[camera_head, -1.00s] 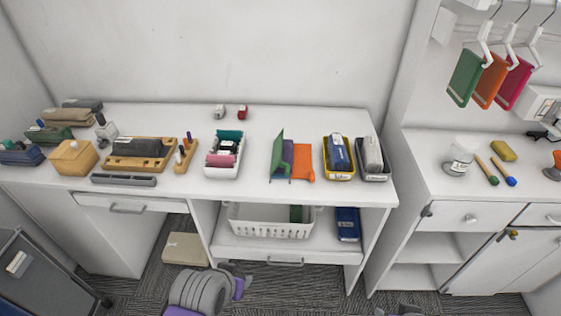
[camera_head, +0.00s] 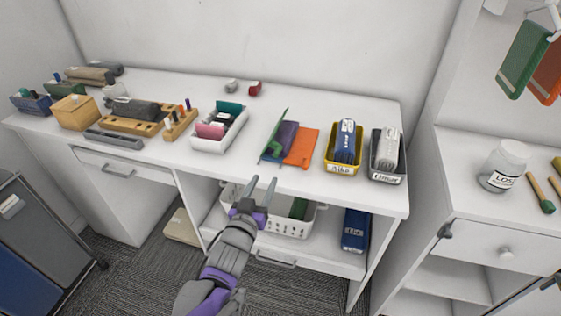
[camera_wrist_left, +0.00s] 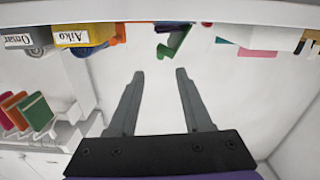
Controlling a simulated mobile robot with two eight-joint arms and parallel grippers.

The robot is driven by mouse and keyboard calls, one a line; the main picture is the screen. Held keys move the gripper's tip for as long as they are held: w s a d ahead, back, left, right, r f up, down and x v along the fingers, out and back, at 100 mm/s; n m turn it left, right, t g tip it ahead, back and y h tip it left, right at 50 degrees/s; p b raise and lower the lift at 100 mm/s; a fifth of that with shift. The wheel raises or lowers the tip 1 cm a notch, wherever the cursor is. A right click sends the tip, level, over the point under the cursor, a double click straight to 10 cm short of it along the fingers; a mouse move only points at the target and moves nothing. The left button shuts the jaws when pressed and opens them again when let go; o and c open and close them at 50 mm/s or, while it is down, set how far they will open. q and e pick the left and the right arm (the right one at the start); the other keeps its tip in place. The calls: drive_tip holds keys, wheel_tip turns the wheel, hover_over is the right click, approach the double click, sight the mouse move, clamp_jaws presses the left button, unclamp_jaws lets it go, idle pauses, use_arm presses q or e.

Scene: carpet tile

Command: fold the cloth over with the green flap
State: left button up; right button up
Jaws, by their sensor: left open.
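The cloth lies on the white desk, with an orange part (camera_head: 301,148) flat on the right, a purple part (camera_head: 284,137) in the middle and a green flap (camera_head: 273,142) standing tilted up on the left. In the left wrist view the green flap (camera_wrist_left: 176,42) shows at the top, beyond the fingers. My left gripper (camera_head: 263,184) is open and empty, in front of the desk's front edge, below the cloth in the picture; it also shows in the left wrist view (camera_wrist_left: 160,75). My right gripper is not in view.
A white tray (camera_head: 199,144) stands left of the cloth. A yellow bin (camera_head: 341,170) and a grey bin (camera_head: 388,177) stand to its right. A white basket (camera_head: 275,222) sits on the shelf under the desktop, near my left gripper. The desktop behind the cloth is mostly clear.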

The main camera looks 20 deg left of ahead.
sight(275, 155)
use_arm(q)
drive_tip(key=w, duration=1.1)
drive_tip(key=shift+d, duration=0.1)
drive_tip(key=shift+s, duration=0.1)
drive_tip(key=shift+c, duration=0.3)
clamp_jaws()
idle(0.7)
